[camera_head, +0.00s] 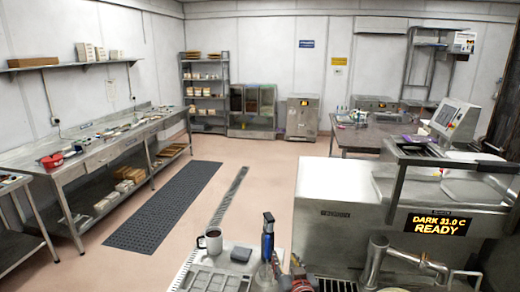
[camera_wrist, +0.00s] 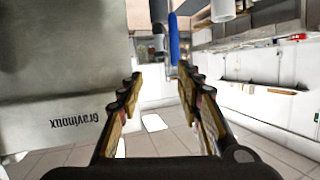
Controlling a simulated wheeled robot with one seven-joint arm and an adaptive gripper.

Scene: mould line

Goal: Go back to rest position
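My gripper (camera_wrist: 160,76) shows in the wrist view with its two fingers spread apart and nothing held between them. The wrist picture appears upside down. A blue bottle (camera_wrist: 173,42) with a dark top shows beyond the fingertips, apart from them. A pale cylinder, probably the mug (camera_wrist: 222,8), is at the top edge. A grey machine side (camera_wrist: 60,70) with inverted lettering fills the left.
In the head view, a small bench (camera_head: 190,278) holds a mug (camera_head: 212,240), a dark block (camera_head: 241,254) and the blue bottle (camera_head: 267,237). A steel machine (camera_head: 340,190) reading "DARK 33.0 C READY" stands right. A long steel bench (camera_head: 100,152) runs left. Floor around the dark mat (camera_head: 165,205) is clear.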

